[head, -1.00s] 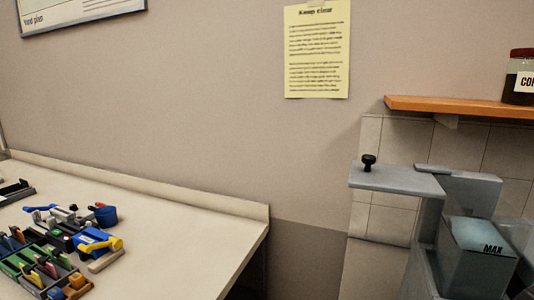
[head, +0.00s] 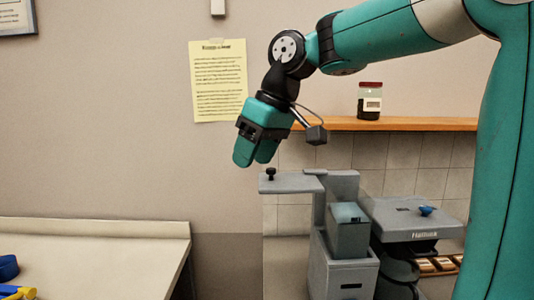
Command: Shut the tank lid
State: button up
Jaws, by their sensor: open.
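The tank lid (head: 304,184) is a flat grey plate with a black knob (head: 271,174) near its left end. It lies level, swung out to the left of the grey tank (head: 348,241).
A wooden shelf (head: 400,124) with a red-capped jar (head: 369,101) is above the tank. A grey machine (head: 415,218) with a blue knob stands right of the tank. A pale counter (head: 90,240) is at the left. A yellow notice (head: 218,82) hangs behind my gripper.

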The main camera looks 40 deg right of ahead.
jog(key=m+t+h+p, duration=0.1)
jog(key=m+h, duration=0.1)
send_near(271, 169)
jog(key=b+x, duration=0.1)
jog(key=x, duration=0.8)
jog(key=shift+d, duration=0.1)
jog(key=shift+c, duration=0.5)
grip_shut()
